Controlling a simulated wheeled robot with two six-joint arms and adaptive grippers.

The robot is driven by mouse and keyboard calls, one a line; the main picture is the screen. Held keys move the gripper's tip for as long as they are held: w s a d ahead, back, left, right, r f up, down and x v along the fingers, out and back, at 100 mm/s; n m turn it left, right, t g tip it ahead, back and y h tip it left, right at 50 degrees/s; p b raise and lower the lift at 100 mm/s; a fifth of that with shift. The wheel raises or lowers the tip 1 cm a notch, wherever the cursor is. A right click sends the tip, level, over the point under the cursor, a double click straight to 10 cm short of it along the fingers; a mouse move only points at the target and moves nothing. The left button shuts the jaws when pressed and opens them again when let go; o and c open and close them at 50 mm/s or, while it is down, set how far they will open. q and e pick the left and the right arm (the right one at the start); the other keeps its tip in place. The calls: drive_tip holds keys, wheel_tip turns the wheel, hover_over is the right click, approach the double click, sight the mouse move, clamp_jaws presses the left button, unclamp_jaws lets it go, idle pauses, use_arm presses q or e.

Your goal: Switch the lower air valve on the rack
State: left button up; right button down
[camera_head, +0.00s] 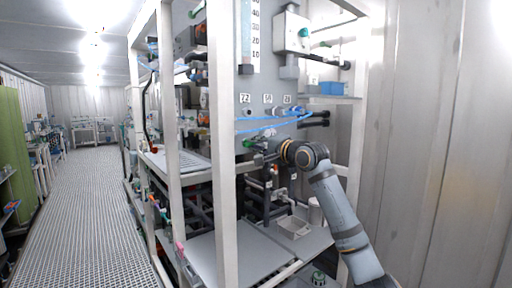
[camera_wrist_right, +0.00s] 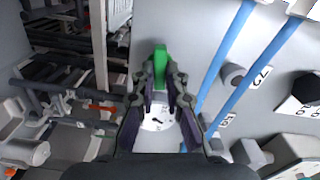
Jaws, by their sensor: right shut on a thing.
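The air valve has a green handle (camera_wrist_right: 160,62) on the grey rack panel (camera_wrist_right: 185,35). In the head view the green handle (camera_head: 248,143) shows small at the panel's lower part, below the number labels. My right gripper (camera_wrist_right: 160,82) is shut on the green handle, with one finger on each side of it. In the head view my right gripper (camera_head: 262,146) reaches to the panel from the right and partly hides the valve. A round white dial (camera_wrist_right: 157,119) shows between the fingers. My left gripper is in neither view.
Blue hoses (camera_wrist_right: 225,65) run across the panel close beside the fingers. White rack posts (camera_head: 226,190) stand in front to the left of my arm. A grey shelf (camera_head: 235,252) and a white tray (camera_head: 293,227) lie below. A walkway (camera_head: 85,200) is free at the left.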

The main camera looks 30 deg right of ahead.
drive_tip(key=shift+m, duration=1.1)
drive_tip(key=c, duration=1.4)
unclamp_jaws()
drive_tip(key=shift+w, duration=0.1)
drive_tip(key=shift+s+d, duration=0.2)
drive_tip(key=shift+s, duration=3.55)
